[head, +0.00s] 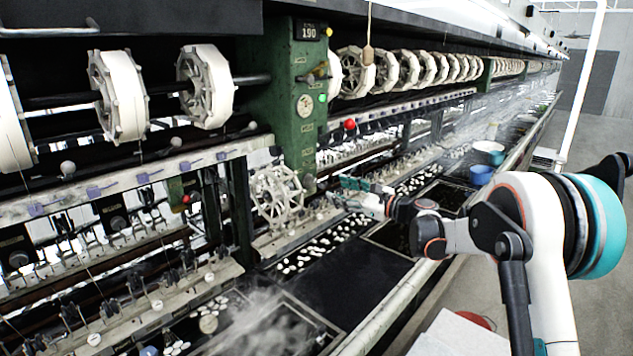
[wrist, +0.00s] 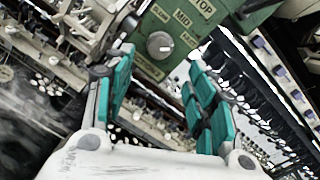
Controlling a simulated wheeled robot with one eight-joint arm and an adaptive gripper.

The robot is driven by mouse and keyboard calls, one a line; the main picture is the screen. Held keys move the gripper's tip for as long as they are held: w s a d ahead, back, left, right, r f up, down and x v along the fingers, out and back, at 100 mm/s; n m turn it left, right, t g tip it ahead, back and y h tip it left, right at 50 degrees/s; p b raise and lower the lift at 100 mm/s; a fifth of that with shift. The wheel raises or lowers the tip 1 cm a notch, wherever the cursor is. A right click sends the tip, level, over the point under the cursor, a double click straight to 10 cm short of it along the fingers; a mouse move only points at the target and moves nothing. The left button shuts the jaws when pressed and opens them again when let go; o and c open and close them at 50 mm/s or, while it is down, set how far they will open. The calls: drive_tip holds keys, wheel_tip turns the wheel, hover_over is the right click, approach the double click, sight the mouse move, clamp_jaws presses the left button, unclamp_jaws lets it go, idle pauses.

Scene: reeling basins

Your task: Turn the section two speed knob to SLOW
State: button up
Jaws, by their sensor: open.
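In the wrist view a round grey speed knob (wrist: 160,45) sits on a green panel (wrist: 148,68), with MID and STOP lettering and other blurred labels around it. A pale mark shows on the knob, but I cannot tell for certain which label it points to. My gripper (wrist: 161,64) is open, its teal fingers on either side of the knob's line and apart from it, with nothing between them. In the head view my gripper (head: 352,188) is at the right of the lower end of the green post (head: 285,100).
A spoked reel (head: 277,195) stands just left of my gripper. Basins with white cocoons (head: 322,245) lie below it, with steam at the front. A red ball-topped lever (head: 350,124) is above.

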sight(313, 182)
drive_tip(key=x, duration=1)
drive_tip(key=shift+w+a+p, duration=0.1)
drive_tip(key=shift+p, duration=0.2)
drive_tip(key=c, duration=1)
